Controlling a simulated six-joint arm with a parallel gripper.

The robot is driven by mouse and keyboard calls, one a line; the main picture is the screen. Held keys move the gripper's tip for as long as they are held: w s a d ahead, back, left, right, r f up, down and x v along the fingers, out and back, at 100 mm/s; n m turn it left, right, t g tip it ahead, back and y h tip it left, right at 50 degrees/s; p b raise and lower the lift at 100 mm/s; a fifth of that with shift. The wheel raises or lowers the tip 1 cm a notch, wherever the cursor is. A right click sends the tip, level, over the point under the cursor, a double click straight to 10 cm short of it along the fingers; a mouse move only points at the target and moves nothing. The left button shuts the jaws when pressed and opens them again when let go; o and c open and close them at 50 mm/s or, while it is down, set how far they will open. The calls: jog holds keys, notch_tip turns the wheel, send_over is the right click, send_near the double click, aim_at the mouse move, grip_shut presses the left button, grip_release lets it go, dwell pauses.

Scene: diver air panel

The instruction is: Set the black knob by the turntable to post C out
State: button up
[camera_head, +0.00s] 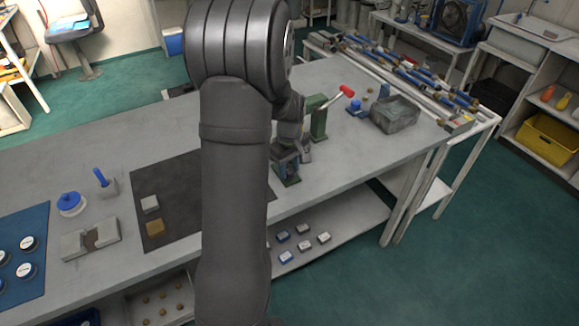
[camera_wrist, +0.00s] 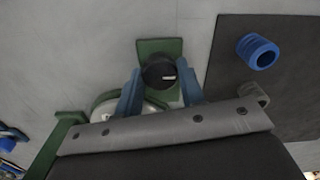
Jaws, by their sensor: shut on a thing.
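In the wrist view the black knob (camera_wrist: 152,70) sits on a green plate (camera_wrist: 174,46) and carries a short white mark on its right part. My gripper (camera_wrist: 160,82) has one blue finger on each side of the knob and is shut on it. A pale round part with a green rim (camera_wrist: 103,100), possibly the turntable, lies left of the knob, partly hidden by my gripper. In the head view my gripper (camera_head: 285,165) is low over the green base (camera_head: 291,181) on the bench; the knob is hidden there. I cannot read any post labels.
A green stand (camera_head: 318,120) with a red-handled lever (camera_head: 347,91) stands close behind my gripper. A grey bin (camera_head: 396,115) is farther right. The bench front edge is near.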

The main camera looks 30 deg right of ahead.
aim_at(290, 169)
jog(key=o, duration=1)
notch_tip(290, 169, up, 18)
jog(key=shift+f, duration=0.25)
notch_tip(290, 169, down, 18)
jog(key=shift+r, duration=0.25)
dwell(0.5)
